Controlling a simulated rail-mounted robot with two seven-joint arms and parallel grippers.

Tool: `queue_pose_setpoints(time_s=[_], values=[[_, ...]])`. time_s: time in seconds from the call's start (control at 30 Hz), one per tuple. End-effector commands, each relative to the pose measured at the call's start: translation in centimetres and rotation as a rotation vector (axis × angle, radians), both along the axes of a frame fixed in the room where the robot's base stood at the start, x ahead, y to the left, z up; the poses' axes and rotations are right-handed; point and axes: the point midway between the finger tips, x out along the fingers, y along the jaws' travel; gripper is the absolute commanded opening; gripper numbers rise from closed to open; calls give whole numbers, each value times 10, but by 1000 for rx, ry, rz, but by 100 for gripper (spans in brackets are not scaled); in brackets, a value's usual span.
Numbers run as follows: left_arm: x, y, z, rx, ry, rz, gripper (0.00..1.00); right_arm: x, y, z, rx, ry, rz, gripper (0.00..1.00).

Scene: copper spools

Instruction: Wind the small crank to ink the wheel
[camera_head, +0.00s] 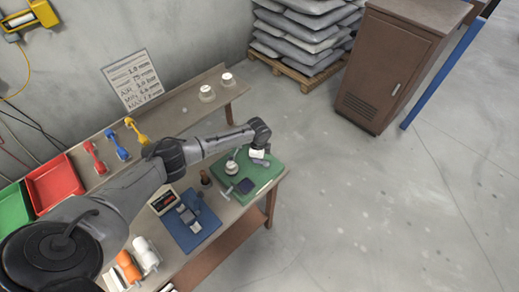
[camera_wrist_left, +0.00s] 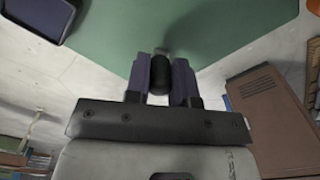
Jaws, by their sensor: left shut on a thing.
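My left gripper (camera_head: 257,155) is over the far right part of the green mat (camera_head: 262,176) on the workbench. In the left wrist view the gripper (camera_wrist_left: 160,76) is shut on a small black knob (camera_wrist_left: 159,73), which appears to be the crank's handle. The rest of the crank is hidden by the fingers. A small whitish round device (camera_head: 232,168) stands on the mat just left of the gripper; I cannot tell whether it is the wheel. A dark square pad (camera_head: 246,186) lies on the mat in front of it. My right gripper is not in view.
A blue mat (camera_head: 186,237) with grey metal parts lies left of the green mat. A dark upright handle (camera_head: 205,177) stands between them. Red (camera_head: 54,182) and green trays sit at the back left. Open floor lies right of the bench.

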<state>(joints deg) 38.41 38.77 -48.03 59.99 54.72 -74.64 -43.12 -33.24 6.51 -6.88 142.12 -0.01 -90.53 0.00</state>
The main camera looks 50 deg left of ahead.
Motion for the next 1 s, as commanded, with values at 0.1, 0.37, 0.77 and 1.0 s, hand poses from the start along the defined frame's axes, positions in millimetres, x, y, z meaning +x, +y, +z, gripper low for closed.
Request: queue_pose_setpoints(time_s=[0.1,0.37,0.77,1.0], values=[[-4,-3,5,-2,2,111,0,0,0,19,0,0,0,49],[-10,-9,5,-2,1,359,0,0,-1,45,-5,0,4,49],[-17,-21,4,-2,1,736,0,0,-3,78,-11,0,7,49],[-19,-27,3,-1,2,940,0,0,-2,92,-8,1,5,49]])
